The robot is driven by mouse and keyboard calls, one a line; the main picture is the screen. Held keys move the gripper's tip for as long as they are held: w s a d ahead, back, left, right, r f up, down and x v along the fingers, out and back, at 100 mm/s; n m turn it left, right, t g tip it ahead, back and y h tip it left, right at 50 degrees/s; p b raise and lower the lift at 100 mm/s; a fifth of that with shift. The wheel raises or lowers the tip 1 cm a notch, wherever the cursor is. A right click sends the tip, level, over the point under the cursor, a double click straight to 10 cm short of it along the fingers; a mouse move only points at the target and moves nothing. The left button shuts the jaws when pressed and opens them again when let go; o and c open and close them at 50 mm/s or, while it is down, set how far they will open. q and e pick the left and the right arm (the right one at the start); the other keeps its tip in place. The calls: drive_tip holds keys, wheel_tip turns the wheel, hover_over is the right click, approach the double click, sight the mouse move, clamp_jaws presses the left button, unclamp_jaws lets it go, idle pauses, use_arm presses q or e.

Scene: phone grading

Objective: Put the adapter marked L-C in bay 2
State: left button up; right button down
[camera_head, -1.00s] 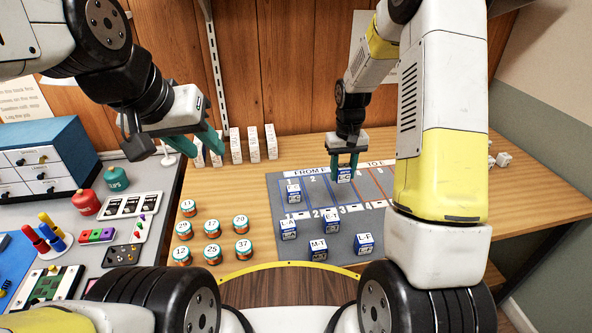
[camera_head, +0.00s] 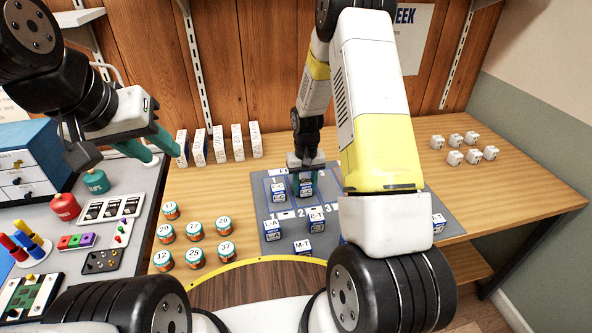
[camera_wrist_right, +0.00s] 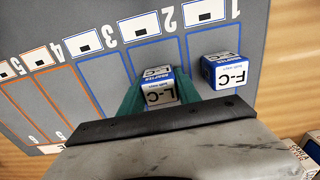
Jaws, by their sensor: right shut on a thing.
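The adapter marked L-C (camera_head: 306,189), a small white and blue block, is between the teal fingers of my right gripper (camera_head: 306,178), which is shut on it. In the right wrist view the L-C adapter (camera_wrist_right: 158,88) is within the blue outline of bay 2 (camera_wrist_right: 157,50), label facing the camera. I cannot tell whether it touches the mat. The F-C adapter (camera_wrist_right: 226,70) stands in bay 1 beside it. My left gripper (camera_head: 150,148) is open and empty, near the white boxes at the back left.
The grey mat (camera_head: 262,185) also holds adapters L-A (camera_head: 272,229), E-T (camera_head: 316,218) and M-T (camera_head: 302,246). Several numbered tins (camera_head: 195,230) stand left of it. White boxes (camera_head: 219,144) line the back. Small white cubes (camera_head: 472,137) sit at the right. My right arm hides part of the mat.

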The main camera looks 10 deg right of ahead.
drive_tip(key=shift+f, duration=0.25)
drive_tip(key=c, duration=0.9)
unclamp_jaws()
drive_tip(key=shift+o, duration=0.2)
wheel_tip(320, 180, up, 12)
drive_tip(key=shift+r, duration=0.1)
wheel_tip(320, 180, up, 11)
drive_tip(key=t, duration=0.2)
hover_over(305, 182)
drive_tip(key=s, duration=0.4)
drive_tip(key=s+a+r+t+y, duration=0.1)
drive_tip(key=s+r+t, duration=0.1)
drive_tip(key=s+r, duration=0.4)
drive_tip(key=s+a+r+t+y, duration=0.1)
drive_tip(key=s+r, duration=0.5)
drive_tip(key=s, duration=0.8)
drive_tip(key=shift+r+t, duration=0.2)
drive_tip(key=shift+t, duration=0.4)
